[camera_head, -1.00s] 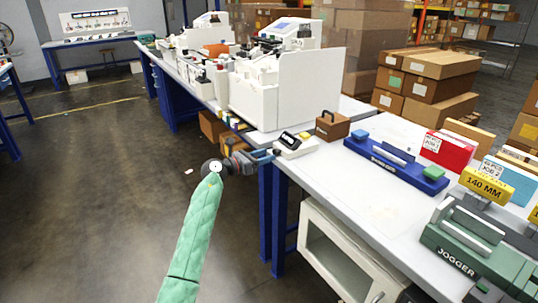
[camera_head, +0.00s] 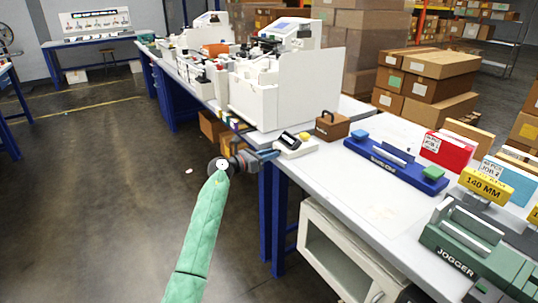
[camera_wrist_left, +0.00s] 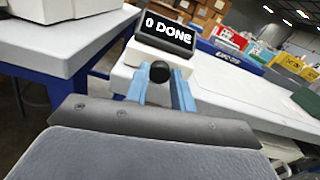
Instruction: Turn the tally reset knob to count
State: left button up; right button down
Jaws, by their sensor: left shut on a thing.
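The tally counter (camera_head: 297,146) is a small white box with a dark display at the table's near left edge. In the left wrist view the counter's display (camera_wrist_left: 166,32) reads "0 DONE". Its knob (camera_wrist_left: 159,72) shows there as a dark round ball in front of the box. My left gripper (camera_head: 274,153) reaches the counter's near side. In the wrist view its blue fingers (camera_wrist_left: 161,90) stand on either side of the knob, shut on it. The knob is hidden by the fingers in the head view. The direction the knob points cannot be told. My right gripper is not in view.
A brown box with a handle (camera_head: 332,126) stands just behind the counter. A blue tray-like device (camera_head: 395,172) and a green jogger (camera_head: 470,245) sit to the right. A large white machine (camera_head: 285,90) is behind. The white tabletop (camera_head: 375,205) is clear in front.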

pick_arm(q)
jog(key=shift+n+p, duration=0.45)
jog(key=shift+n, duration=0.15)
jog(key=o, duration=1)
jog(key=shift+a, duration=0.1)
jog(key=shift+v, duration=3.85)
